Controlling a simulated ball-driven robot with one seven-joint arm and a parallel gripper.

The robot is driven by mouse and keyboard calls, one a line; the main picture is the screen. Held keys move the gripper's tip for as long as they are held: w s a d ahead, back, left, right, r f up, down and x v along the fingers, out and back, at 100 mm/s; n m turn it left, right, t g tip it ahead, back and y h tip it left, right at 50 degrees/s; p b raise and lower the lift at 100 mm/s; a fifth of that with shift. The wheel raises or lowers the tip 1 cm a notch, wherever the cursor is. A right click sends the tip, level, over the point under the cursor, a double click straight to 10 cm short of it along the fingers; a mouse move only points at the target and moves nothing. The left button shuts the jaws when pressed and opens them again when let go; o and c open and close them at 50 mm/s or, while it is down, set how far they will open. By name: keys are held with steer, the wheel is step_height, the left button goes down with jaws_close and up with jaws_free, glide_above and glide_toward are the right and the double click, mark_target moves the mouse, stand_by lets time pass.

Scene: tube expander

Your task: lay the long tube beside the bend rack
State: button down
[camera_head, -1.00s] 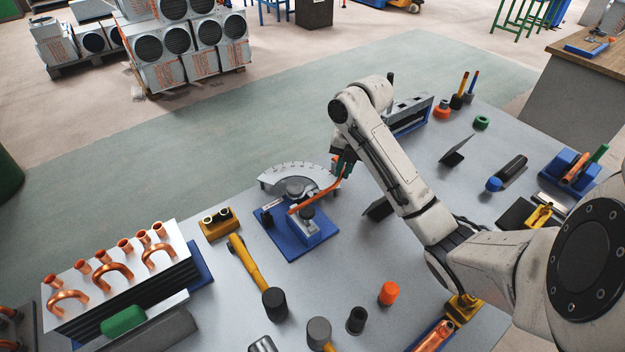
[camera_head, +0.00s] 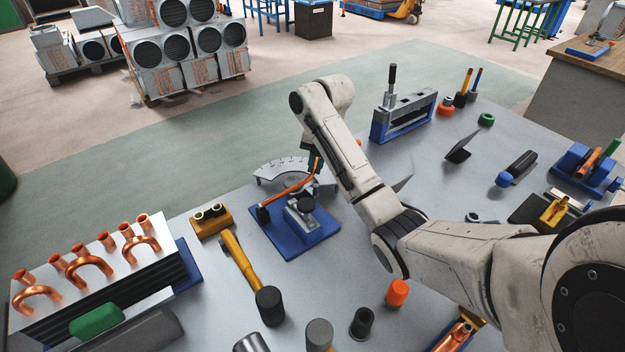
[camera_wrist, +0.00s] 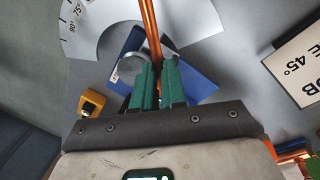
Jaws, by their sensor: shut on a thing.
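The long tube (camera_head: 290,189) is a copper-coloured tube, slanted across the tube bender on its blue base (camera_head: 322,235). My gripper (camera_head: 314,161) is shut on it near its upper right end. The wrist view shows the tube (camera_wrist: 151,28) running away from between the green fingers of my gripper (camera_wrist: 157,72). Whether the tube touches the bender is unclear. The bend rack (camera_head: 140,292) stands at the left, a pale block with several copper U-bends and short stubs in its top.
A yellow-handled mallet (camera_head: 242,260) and a yellow block with two dark holes (camera_head: 211,222) lie between bender and rack. A green piece (camera_head: 97,319) lies in front of the rack. An orange cap (camera_head: 397,292) and dark cylinders stand near the front.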

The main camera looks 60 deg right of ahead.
steer(key=shift+w+d+f+p, duration=0.1)
steer(key=shift+w+f+p, duration=0.15)
steer(key=shift+f, duration=0.2)
steer(key=shift+w+d+f+p, duration=0.15)
steer(key=shift+f+p, duration=0.15)
steer(key=shift+f, duration=0.2)
steer(key=shift+w+a+f+p, duration=0.1)
steer(key=shift+w+f+p, duration=0.15)
steer(key=shift+f, duration=0.8)
steer(key=c, duration=1.2)
jaws_free()
